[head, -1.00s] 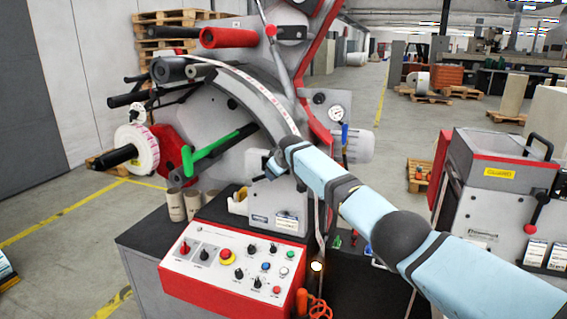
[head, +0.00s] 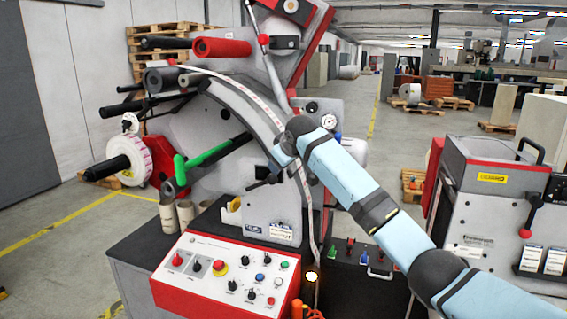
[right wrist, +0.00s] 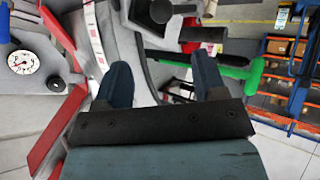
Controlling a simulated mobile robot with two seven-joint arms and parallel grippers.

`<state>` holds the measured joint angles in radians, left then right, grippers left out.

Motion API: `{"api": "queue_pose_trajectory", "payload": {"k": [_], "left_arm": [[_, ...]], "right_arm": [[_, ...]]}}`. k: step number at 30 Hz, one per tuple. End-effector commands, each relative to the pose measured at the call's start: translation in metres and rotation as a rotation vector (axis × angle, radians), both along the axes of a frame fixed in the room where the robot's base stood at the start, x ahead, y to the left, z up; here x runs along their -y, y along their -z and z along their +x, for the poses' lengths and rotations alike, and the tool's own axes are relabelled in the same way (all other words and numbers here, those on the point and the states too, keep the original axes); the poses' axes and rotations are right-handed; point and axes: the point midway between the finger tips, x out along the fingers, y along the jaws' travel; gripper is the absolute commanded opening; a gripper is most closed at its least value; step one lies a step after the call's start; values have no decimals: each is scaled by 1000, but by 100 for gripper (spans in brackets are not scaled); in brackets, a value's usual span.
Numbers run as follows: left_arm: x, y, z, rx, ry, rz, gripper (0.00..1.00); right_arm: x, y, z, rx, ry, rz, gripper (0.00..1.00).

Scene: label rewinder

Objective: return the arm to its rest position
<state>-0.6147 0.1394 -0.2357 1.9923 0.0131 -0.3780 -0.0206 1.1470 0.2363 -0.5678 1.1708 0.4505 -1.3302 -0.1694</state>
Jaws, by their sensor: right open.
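My right arm reaches in from the lower right of the head view, and its wrist end stands in front of the label rewinder (head: 215,120). In the right wrist view my right gripper (right wrist: 161,75) has its two dark blue fingers wide apart, with nothing held between them. The machine's grey body, rollers and green lever (right wrist: 200,62) show beyond the fingers. In the head view the fingers are mostly hidden by the wrist, beside the white label strip (head: 262,103). I cannot tell how far they are from the machine. My left gripper is not in view.
The control panel (head: 222,272) and several cardboard cores (head: 176,215) are below the machine. A label roll (head: 137,160) sits at left. A second grey machine (head: 490,190) is at right. Open floor lies behind.

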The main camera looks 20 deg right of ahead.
Motion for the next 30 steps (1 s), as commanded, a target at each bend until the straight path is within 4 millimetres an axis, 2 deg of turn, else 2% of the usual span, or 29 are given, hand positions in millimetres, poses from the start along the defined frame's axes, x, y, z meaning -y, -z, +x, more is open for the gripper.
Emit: {"api": "queue_pose_trajectory", "payload": {"k": [9, 11, 13, 14, 17, 20, 24, 26, 30], "left_arm": [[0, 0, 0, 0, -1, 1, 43], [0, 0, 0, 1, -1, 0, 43], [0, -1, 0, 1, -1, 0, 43], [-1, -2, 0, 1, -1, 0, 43], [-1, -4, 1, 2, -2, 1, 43], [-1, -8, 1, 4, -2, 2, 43], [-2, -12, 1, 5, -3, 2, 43], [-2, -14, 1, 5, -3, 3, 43], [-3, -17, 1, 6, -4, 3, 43]], "right_arm": [[0, -1, -1, 0, 0, 0, 64], [-1, 4, -2, -2, -1, 2, 64], [-4, 19, -5, -4, -6, 8, 64], [-6, 30, -6, -5, -10, 13, 64], [-15, 78, -19, -9, -24, 41, 64], [-26, 138, -41, -8, -39, 79, 64], [-39, 215, -82, 1, -50, 140, 64], [-43, 244, -103, 5, -51, 168, 64], [-50, 306, -158, 12, -44, 227, 64]]}}
